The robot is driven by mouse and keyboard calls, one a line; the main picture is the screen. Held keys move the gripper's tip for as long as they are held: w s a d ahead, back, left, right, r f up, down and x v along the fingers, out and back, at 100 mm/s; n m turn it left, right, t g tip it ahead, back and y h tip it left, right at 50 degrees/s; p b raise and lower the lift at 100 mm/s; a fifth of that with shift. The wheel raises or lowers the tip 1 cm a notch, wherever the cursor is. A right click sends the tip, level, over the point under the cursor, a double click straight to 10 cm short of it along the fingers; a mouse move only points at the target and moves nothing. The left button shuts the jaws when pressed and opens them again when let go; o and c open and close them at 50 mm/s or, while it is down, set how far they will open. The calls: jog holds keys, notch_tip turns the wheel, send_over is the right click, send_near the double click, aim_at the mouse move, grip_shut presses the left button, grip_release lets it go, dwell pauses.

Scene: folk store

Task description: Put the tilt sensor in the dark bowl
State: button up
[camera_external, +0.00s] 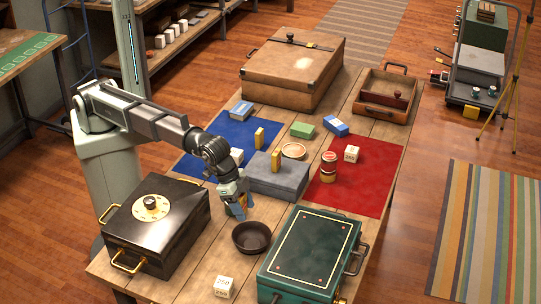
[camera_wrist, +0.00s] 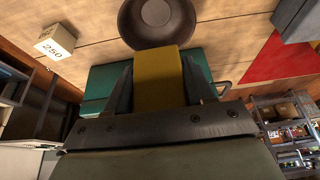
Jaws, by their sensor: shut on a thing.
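My gripper (camera_external: 238,208) is shut on a yellow block (camera_wrist: 158,80), which fills the space between the fingers in the wrist view. No label shows on the block, so I cannot tell from looks alone that it is the tilt sensor. In the external view the fingers mostly hide it. The dark bowl (camera_external: 252,238) stands upright on the wooden table, just below and right of my gripper, and looks empty. In the wrist view the dark bowl (camera_wrist: 157,22) lies beyond the tip of the block, which partly overlaps its rim.
A black case with a dial (camera_external: 157,228) stands left of the bowl and a green case (camera_external: 312,252) right of it. A white cube marked 250 (camera_external: 223,287) sits in front.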

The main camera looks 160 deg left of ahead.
notch_tip(320, 180, down, 10)
jog(key=shift+r, duration=0.1)
dwell(0.4)
jog(key=shift+f, duration=0.5)
jog(key=o, duration=0.8)
jog(key=shift+r, duration=0.4)
jog(key=v, duration=1.2)
